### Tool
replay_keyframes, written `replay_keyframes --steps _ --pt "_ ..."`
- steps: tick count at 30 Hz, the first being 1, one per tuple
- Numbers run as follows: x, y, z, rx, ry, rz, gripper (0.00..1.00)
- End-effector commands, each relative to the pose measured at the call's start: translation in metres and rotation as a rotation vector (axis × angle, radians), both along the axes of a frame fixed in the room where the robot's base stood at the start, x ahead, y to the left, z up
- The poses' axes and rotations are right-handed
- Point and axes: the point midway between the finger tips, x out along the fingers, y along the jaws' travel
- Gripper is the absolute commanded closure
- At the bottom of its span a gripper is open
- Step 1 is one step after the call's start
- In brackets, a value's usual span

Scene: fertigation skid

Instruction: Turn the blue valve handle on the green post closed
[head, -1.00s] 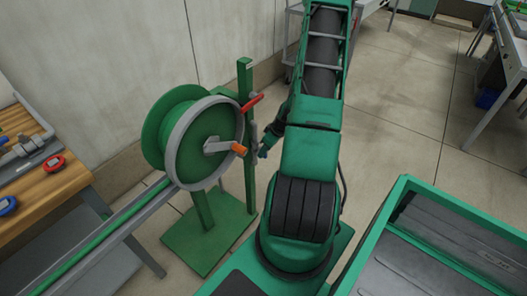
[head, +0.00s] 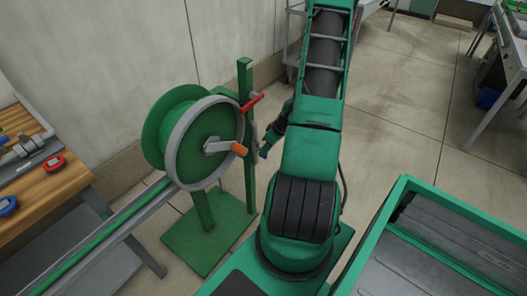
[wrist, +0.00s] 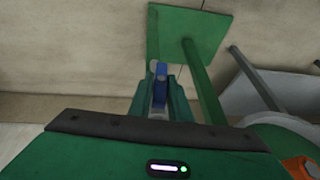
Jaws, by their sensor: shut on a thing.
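The green post (head: 244,82) stands upright on a square green base plate behind the hose reel. The blue valve handle (wrist: 160,72) shows in the wrist view between my gripper's fingers (wrist: 161,92), which are shut on it. In the head view only a small blue part of the handle (head: 264,153) shows beside the post, below the red handle. My gripper (head: 266,146) is mostly hidden there by its small size and my arm. The valve body is largely hidden.
A red handle (head: 252,102) sits higher on the post. The hose reel (head: 190,168) with an orange crank grip (head: 239,149) stands close at the left. A wooden bench (head: 45,180) is far left. A green-rimmed tray (head: 440,205) is at right.

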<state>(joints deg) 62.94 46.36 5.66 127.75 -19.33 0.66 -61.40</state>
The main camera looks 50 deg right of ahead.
Motion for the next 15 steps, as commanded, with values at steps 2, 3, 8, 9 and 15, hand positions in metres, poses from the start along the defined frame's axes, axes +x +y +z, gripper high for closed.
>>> replay_keyframes --steps 2,3,8,9,15 --pt "-0.0001 -0.0019 -0.0006 0.054 0.004 -0.003 1.0" --pt "-0.0002 -0.0019 -0.0007 0.086 0.006 -0.001 1.0" --pt "-0.0001 -0.0036 -0.0013 0.228 0.017 -0.002 1.0" --pt "-0.0003 -0.0042 -0.0019 0.266 0.02 -0.001 1.0" --pt "-0.0005 -0.0059 -0.003 0.456 0.035 -0.003 1.0"
